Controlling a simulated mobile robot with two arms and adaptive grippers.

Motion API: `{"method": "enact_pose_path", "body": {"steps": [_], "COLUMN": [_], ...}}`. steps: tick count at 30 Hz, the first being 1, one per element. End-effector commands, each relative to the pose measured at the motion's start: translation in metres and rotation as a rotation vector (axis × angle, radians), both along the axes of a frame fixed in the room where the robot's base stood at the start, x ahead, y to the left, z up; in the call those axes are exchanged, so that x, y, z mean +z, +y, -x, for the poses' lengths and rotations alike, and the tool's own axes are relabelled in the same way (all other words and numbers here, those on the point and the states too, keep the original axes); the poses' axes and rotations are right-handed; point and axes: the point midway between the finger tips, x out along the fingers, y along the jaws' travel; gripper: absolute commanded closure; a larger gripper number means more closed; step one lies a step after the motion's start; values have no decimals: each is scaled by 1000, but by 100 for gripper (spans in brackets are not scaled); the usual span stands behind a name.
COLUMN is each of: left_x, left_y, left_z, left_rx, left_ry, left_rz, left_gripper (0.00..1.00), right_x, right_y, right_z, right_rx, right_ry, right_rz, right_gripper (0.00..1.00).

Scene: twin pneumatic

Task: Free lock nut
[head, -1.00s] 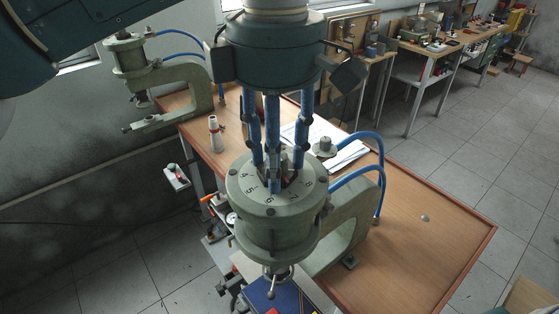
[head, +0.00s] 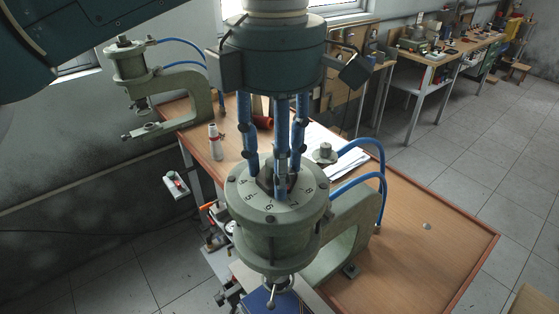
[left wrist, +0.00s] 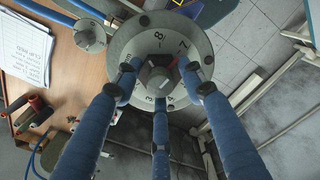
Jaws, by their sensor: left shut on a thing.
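The near press (head: 272,240) stands at the table's edge, with a round grey-green head and a numbered dial (head: 248,200) on top. The dial also shows in the left wrist view (left wrist: 170,42). The lock nut, a dark piece at the dial's centre (left wrist: 160,82), is partly hidden by fingers in the head view. My left gripper (head: 276,182) points down from above, its three blue fingers closed around the nut. The fingers also reach in around it in the left wrist view (left wrist: 160,76). My right gripper is in neither view.
A second press (head: 190,90) stands at the back left. Blue hoses (head: 372,180) loop behind the near press. The table's right side is mostly clear.

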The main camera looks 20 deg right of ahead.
Motion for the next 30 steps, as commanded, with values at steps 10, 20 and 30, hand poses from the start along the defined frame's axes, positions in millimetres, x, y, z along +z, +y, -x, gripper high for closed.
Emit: {"method": "enact_pose_path", "body": {"steps": [10,20,30], "left_x": [0,33,101], "left_y": [1,1,4], "left_z": [-1,-1,-2], "left_rx": [2,4,9], "left_ry": [0,-2,-6], "left_rz": [-3,0,-2], "left_gripper": [41,41,41], "right_x": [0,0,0], "right_y": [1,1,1], "right_z": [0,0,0], "right_rx": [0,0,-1], "right_ry": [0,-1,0], "right_rz": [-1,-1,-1], "right_gripper": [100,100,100]}}
